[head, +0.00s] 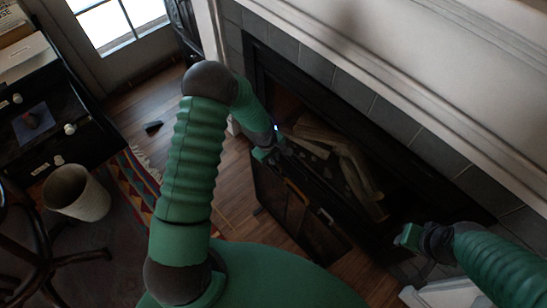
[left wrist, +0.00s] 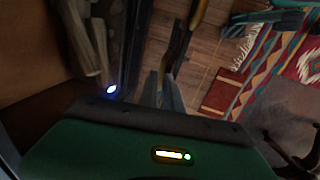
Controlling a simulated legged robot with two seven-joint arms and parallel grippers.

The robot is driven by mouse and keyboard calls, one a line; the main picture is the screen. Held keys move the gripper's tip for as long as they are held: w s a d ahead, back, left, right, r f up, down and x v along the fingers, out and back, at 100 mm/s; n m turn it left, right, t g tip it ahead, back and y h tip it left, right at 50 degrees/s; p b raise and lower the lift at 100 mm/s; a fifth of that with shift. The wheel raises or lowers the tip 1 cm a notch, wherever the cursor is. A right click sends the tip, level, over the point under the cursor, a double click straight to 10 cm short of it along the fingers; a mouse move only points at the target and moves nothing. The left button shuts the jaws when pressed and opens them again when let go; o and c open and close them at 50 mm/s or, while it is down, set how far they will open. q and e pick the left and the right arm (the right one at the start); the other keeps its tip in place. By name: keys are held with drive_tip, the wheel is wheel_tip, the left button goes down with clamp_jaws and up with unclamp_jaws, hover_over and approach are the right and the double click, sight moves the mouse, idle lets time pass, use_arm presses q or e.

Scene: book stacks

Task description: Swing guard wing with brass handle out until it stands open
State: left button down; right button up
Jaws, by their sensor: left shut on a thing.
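The guard wing (head: 272,192) is a dark framed panel in front of the fireplace, low in the middle of the head view. A thin brass-coloured handle (head: 298,189) shows along its upper part. In the left wrist view a brass-coloured strip (left wrist: 198,14) shows just beyond the fingers. My left gripper (head: 268,155) is at the wing's upper edge; its fingers (left wrist: 160,88) are closed on the wing at or beside the handle. The exact contact is dark, and the wing's angle is hard to judge. My right gripper (head: 408,235) is apart from the wing, near the hearth's right end; its jaw opening is unclear.
Logs (head: 345,160) lie in the fireplace behind the guard. The tiled surround (head: 360,95) and white mantel (head: 430,75) rise above it. A patterned rug (head: 138,180), a waste bin (head: 76,192) and a dark drawer cabinet (head: 50,115) stand left. Wooden floor (head: 232,190) is clear left of the wing.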

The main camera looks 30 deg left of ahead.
idle(0.3)
